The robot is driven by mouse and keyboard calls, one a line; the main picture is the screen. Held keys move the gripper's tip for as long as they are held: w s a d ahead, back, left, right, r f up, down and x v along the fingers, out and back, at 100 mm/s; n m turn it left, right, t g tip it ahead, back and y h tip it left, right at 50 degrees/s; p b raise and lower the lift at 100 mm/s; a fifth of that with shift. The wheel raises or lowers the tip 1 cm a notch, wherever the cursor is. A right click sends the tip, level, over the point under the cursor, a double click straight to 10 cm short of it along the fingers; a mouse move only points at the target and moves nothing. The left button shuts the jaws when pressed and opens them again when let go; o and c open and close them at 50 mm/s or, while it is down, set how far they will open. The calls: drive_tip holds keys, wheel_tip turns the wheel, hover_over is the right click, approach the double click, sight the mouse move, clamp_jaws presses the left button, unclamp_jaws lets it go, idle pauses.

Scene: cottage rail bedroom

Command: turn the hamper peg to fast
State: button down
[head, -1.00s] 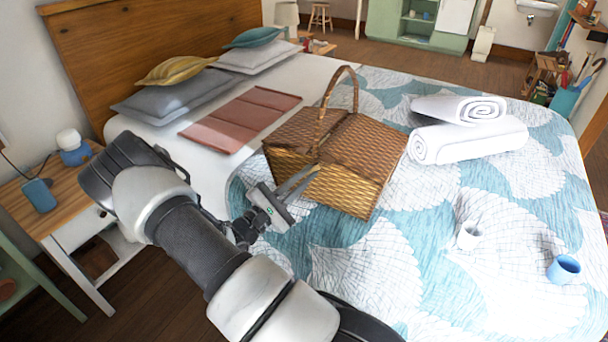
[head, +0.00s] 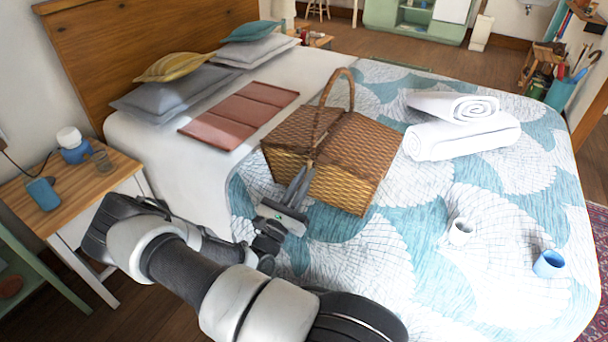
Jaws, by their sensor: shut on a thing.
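The wicker hamper (head: 347,170) stands on the bed with both lids down and its arched handle (head: 333,88) upright. My gripper (head: 304,172) is at the hamper's near side, its fingertips at the front just below the lid edge and the foot of the handle. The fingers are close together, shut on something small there. The peg itself is hidden by the fingers or too small to make out, so I cannot tell which way it points.
Rolled white towels (head: 462,138) lie right of the hamper. A white cup (head: 461,231) and a blue cup (head: 549,264) are on the quilt at the right. A folded reddish cloth (head: 238,116) and pillows (head: 180,92) lie to the left. A nightstand (head: 84,190) stands at the left.

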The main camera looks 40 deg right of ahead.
drive_tip(key=shift+n, duration=0.4)
drive_tip(key=c, duration=1.8)
unclamp_jaws()
drive_tip(key=shift+c, duration=0.2)
drive_tip(key=shift+a, duration=0.1)
drive_tip(key=v, duration=1.7)
drive_tip(key=shift+s, duration=0.25)
